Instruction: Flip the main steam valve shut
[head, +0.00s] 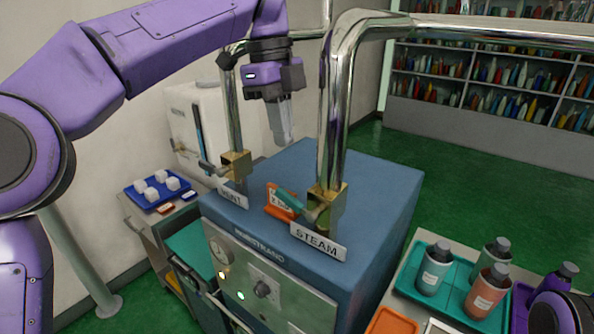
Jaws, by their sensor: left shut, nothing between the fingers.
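The main steam valve (328,208) is a brass block at the foot of the thick chrome pipe, behind a plate (318,243) reading STEAM. Its teal-handled lever (292,201) sticks out to the left, across the upright pipe's line. An orange tag (277,204) stands by the lever, partly covered by it. My left gripper (284,141) points down above the blue cabinet, between the two pipes. It is shut, empty, and appears above and behind the lever, apart from it. My right gripper is not in view.
The blue cabinet (378,185) also bears a brass vent valve (236,165) with its own lever on the left. Thick chrome pipes rise either side of my left gripper. A teal tray (408,287) with bottles stands right; a blue tray (150,204) with white cubes stands left.

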